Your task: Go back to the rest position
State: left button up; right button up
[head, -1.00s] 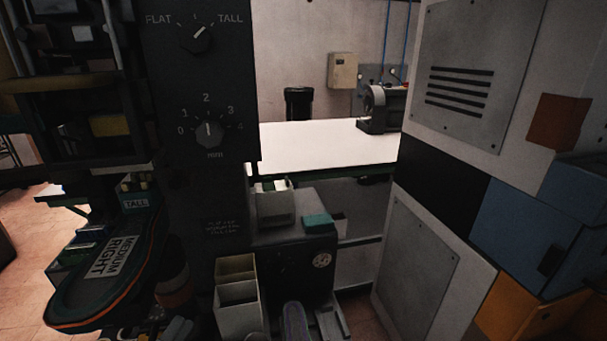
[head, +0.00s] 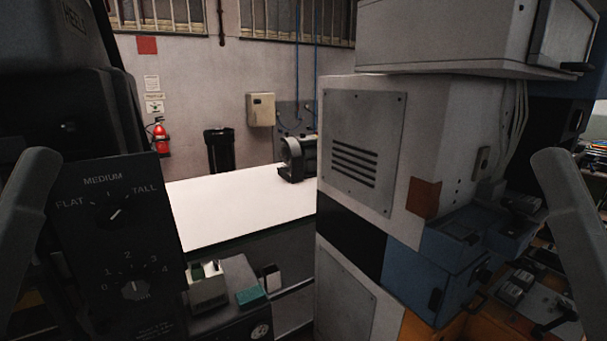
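Neither gripper shows in the head view. A grey link of my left arm (head: 22,215) rises at the left edge, and a grey link of my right arm (head: 568,225) rises at the right edge. Both are raised and apart from the machines as far as I can tell. The dark press panel (head: 85,245) stands at the left. Its upper knob (head: 115,214) points up and right, toward TALL. Its lower knob (head: 136,290) points roughly at 2.
A grey cabinet machine (head: 390,140) fills the right side, with a blue box (head: 440,265) low on it. A white table (head: 235,205) lies behind, carrying a small dark machine (head: 297,160). A small bin (head: 206,287) and a teal block (head: 249,297) sit low in the middle.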

pick_arm(q)
notch_tip(320, 180, up, 31)
jog(key=p, duration=2.8)
pick_arm(e)
notch_tip(320, 180, up, 31)
pick_arm(q)
notch_tip(320, 180, down, 28)
jog(key=b, duration=2.7)
jog(key=shift+r+b, duration=0.2)
jog(key=shift+b, duration=0.15)
pick_arm(e)
notch_tip(320, 180, down, 28)
jog(key=shift+r, duration=0.2)
pick_arm(q)
jog(key=shift+r, duration=0.1)
pick_arm(e)
jog(key=shift+r, duration=0.1)
pick_arm(q)
notch_tip(320, 180, up, 27)
jog(key=p, duration=2.7)
pick_arm(e)
notch_tip(320, 180, up, 27)
